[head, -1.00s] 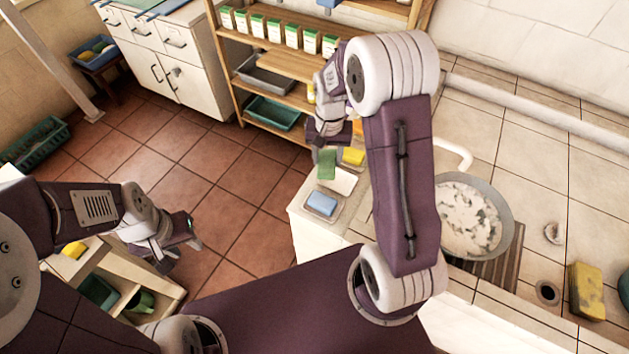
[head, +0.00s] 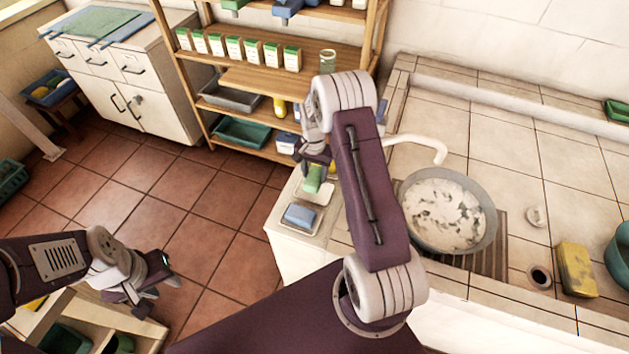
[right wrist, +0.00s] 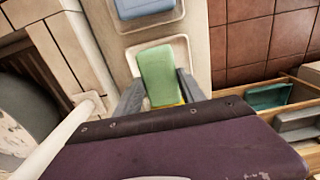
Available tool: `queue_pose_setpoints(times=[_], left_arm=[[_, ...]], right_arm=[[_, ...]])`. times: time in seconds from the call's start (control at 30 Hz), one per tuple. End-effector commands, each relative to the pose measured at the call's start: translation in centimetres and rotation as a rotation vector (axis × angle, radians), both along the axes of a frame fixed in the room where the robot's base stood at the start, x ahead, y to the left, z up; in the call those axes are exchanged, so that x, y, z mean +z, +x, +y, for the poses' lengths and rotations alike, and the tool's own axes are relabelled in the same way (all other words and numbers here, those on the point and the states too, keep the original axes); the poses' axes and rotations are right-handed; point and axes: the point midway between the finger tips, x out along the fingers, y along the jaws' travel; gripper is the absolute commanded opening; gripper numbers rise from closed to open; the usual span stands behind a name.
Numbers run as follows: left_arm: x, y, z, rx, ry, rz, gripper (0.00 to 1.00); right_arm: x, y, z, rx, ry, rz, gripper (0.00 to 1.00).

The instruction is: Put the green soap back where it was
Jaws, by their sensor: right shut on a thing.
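The green soap (head: 313,179) is in my right gripper (head: 314,168), which is shut on it. In the right wrist view the soap (right wrist: 159,75) is between the two grey fingers (right wrist: 157,98). It overlaps a pale soap dish (right wrist: 182,47); I cannot tell whether it touches the dish. That dish (head: 326,193) also shows in the head view, at the counter's left end. A blue soap (head: 300,215) lies in the neighbouring dish, nearer me. A bit of yellow shows beyond the green soap, mostly hidden. My left gripper (head: 160,287) is empty, its fingers apart, at the lower left.
A basin (head: 486,232) with foamy water stands right of my right arm, under a white spout (head: 430,146). A yellow sponge (head: 575,268) lies by the drain hole. A wooden shelf (head: 230,90) with small boxes stands behind.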

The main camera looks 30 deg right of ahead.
Motion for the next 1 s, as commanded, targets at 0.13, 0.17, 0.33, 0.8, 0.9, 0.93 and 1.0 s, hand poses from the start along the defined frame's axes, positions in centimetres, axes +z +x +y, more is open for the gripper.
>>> queue_pose_setpoints(times=[0.13, 0.17, 0.33, 0.8, 0.9, 0.93, 1.0], left_arm=[[0.2, 0.0, 0.0, 0.0, 0.0, 0.0, 0.36], [0.2, 0.0, 0.0, 0.0, 0.0, 0.0, 0.36], [0.2, 0.0, 0.0, 0.0, 0.0, 0.0, 0.36], [-0.1, 0.0, 0.0, 0.0, 0.0, 0.0, 0.36], [-0.1, 0.0, 0.0, 0.0, 0.0, 0.0, 0.36], [-0.1, 0.0, 0.0, 0.0, 0.0, 0.0, 0.36], [-0.1, 0.0, 0.0, 0.0, 0.0, 0.0, 0.36]], right_arm=[[-2.2, -0.1, 0.0, 0.001, 0.001, 0.003, 0.0], [-2.7, -0.1, 0.0, 0.001, 0.001, 0.003, 0.0], [-3.7, 0.0, 0.0, 0.001, 0.0, 0.0, 0.0], [-4.1, 0.0, 0.0, 0.001, 0.001, 0.001, 0.69], [-4.1, 0.0, 0.0, 0.001, 0.001, 0.001, 0.69], [-4.1, 0.0, 0.0, 0.001, 0.0, 0.0, 0.69], [-4.1, 0.0, 0.0, 0.001, 0.0, 0.0, 0.69]])
